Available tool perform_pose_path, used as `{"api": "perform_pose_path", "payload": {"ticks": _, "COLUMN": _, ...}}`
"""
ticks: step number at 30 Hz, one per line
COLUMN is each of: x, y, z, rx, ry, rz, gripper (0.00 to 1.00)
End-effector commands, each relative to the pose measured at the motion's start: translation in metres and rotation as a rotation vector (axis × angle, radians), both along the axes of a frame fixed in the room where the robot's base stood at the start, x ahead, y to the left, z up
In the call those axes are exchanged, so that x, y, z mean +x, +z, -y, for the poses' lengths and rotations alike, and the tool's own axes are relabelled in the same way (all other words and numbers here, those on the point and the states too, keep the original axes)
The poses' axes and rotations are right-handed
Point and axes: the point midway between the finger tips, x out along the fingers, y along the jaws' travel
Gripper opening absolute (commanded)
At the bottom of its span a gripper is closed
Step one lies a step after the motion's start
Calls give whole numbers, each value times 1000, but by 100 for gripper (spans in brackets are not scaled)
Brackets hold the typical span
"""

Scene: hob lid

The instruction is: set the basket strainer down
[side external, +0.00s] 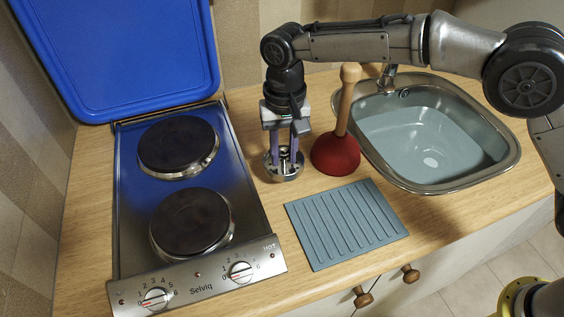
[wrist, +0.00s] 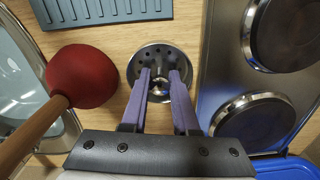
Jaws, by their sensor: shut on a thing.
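The basket strainer (side external: 285,171) is a round, shiny metal cup. In the side view it is at or just above the wooden counter, between the hob and the red plunger; I cannot tell whether it touches the wood. My gripper (side external: 284,155) points straight down with its purple fingers inside the strainer's rim. In the wrist view the fingers (wrist: 162,80) are shut on the strainer's small centre post, and the perforated strainer (wrist: 160,56) shows around and beyond them. The fingertips hide part of the post.
A red plunger (side external: 335,154) with a wooden handle stands close right of the strainer. The hob (side external: 133,240) with its raised blue lid (side external: 130,50) is to the left. A ribbed grey-blue mat (side external: 346,222) lies in front. The sink (side external: 505,165) is to the right.

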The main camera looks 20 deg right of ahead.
Motion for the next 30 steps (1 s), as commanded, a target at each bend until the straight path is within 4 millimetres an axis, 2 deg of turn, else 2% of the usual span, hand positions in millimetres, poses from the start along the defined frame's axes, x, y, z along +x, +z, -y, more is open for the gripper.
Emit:
{"api": "perform_pose_path", "payload": {"ticks": 9, "x": 3, "y": -34, "z": -3, "rx": -1, "ry": 0, "rz": -1, "gripper": 0}}
{"api": "perform_pose_path", "payload": {"ticks": 20, "x": 4, "y": -38, "z": -3, "rx": 0, "ry": 0, "rz": 0, "gripper": 0}}
{"api": "perform_pose_path", "payload": {"ticks": 21, "x": 4, "y": -39, "z": -3, "rx": 0, "ry": 0, "rz": 0, "gripper": 30}}
{"api": "perform_pose_path", "payload": {"ticks": 24, "x": 4, "y": -39, "z": -3, "rx": 0, "ry": 0, "rz": 0, "gripper": 48}}
{"api": "perform_pose_path", "payload": {"ticks": 26, "x": 3, "y": -39, "z": -3, "rx": 0, "ry": 0, "rz": 0, "gripper": 58}}
{"api": "perform_pose_path", "payload": {"ticks": 30, "x": 4, "y": -39, "z": -3, "rx": 0, "ry": 0, "rz": 0, "gripper": 58}}
